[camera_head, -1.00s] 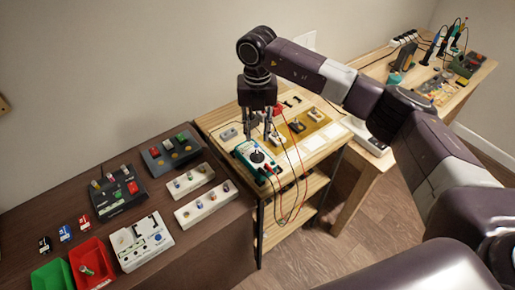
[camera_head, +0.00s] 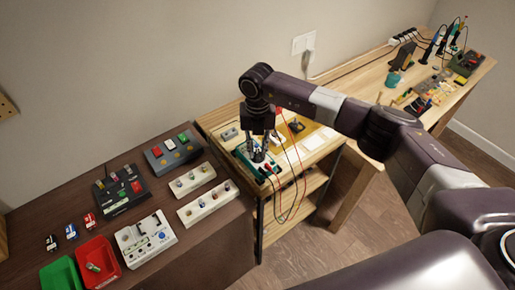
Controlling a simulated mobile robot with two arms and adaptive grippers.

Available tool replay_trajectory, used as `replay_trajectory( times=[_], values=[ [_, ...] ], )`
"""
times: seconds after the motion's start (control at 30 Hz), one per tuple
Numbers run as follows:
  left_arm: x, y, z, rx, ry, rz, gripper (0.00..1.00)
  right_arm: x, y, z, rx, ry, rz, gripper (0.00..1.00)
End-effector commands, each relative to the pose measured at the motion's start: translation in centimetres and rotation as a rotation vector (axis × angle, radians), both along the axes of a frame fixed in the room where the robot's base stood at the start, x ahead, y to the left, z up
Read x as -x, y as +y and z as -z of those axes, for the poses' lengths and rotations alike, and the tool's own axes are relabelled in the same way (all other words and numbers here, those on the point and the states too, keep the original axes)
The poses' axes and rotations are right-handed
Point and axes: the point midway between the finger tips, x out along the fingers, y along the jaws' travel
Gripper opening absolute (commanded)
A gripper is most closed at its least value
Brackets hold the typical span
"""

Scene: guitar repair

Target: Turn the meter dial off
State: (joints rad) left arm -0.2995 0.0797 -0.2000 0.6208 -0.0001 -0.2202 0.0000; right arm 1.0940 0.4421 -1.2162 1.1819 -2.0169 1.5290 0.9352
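The meter (camera_head: 262,175) is a teal-green multimeter lying on the light wooden shelf unit. Red and black leads run from its lower end. My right gripper (camera_head: 258,155) points straight down over the meter, with its fingertips at or just above the face where the dial sits. The fingers and wrist cover the dial, so its setting is hidden. I cannot tell whether the fingers touch the dial or how far apart they are. My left gripper is not in view.
The leads (camera_head: 293,170) loop beside the gripper and hang past the shelf's edge. The dark table at left holds a red bin (camera_head: 97,262), a green bin (camera_head: 60,276) and pedals.

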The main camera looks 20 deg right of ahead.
Motion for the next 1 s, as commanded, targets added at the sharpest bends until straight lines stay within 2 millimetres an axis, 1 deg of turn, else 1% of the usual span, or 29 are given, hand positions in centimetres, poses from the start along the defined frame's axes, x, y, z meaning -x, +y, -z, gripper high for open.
replay_trajectory(
  times=[0.03,0.1,0.13,0.47,0.67,1.0],
  values=[
    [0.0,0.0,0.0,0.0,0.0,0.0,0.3,0.0,0.0,0.0,0.0,0.0,0.0,0.1],
    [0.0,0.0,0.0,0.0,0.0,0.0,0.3,0.0,0.0,0.0,0.0,0.0,0.0,0.02],
    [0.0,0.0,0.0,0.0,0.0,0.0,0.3,0.0,0.0,0.0,0.0,0.0,0.0,0.0],
    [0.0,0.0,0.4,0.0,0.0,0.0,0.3,-0.1,0.0,0.0,-0.001,-0.001,-0.016,0.0],
    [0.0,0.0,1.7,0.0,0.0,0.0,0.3,-0.1,0.1,0.3,0.0,-0.002,-0.096,0.0],
    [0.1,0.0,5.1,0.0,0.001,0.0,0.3,-0.1,0.1,0.4,0.0,-0.003,-0.343,0.0]
  ],
)
